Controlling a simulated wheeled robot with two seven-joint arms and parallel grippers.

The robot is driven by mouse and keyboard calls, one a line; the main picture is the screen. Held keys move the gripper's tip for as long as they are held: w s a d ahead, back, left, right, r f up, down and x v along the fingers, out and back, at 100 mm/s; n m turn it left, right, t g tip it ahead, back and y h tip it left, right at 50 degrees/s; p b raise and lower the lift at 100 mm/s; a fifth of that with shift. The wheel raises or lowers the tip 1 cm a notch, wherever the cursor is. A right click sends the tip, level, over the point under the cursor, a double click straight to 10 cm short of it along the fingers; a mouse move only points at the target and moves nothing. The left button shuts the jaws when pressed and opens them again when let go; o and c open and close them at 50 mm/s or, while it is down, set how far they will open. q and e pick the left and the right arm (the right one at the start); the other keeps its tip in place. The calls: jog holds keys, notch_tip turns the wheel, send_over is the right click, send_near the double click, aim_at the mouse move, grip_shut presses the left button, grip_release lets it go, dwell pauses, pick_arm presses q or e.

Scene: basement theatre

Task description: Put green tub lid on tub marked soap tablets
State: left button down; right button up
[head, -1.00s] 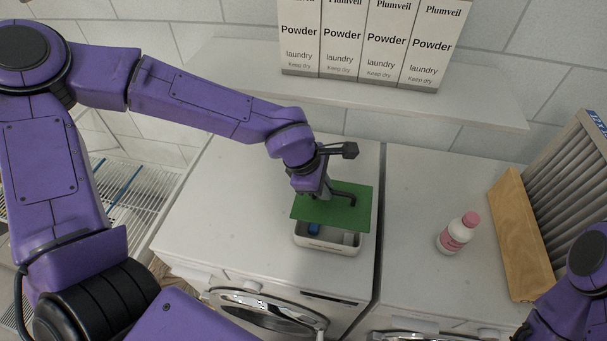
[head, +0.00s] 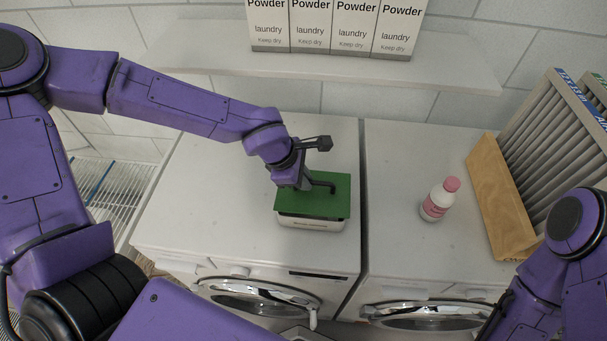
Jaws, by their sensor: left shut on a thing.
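The green tub lid (head: 330,203) lies over the white tub (head: 311,223) on top of the left washing machine. It covers the tub's opening, and only the tub's front wall shows below it. I cannot tell whether the lid is fully seated. The marking on the tub's front is too small to read. My left gripper (head: 312,187) is shut on the lid from above, at its back half. My right arm shows at the lower right, but its gripper fingers are not in view.
A white bottle with a pink cap (head: 439,199) stands on the right machine (head: 390,160). A wooden crate-like piece (head: 498,200) with grey slatted panels (head: 545,145) stands at the right. Powder boxes (head: 330,28) stand on the shelf (head: 330,72) above. The left machine's top (head: 220,190) is clear left of the tub.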

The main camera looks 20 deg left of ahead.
pick_arm(q)
jog(key=shift+w+f, duration=0.1)
jog(key=shift+f, duration=0.25)
jog(key=shift+r, duration=0.1)
dwell(0.3)
jog(key=shift+p, duration=0.3)
dwell(0.4)
jog(key=shift+p, duration=0.35)
dwell(0.4)
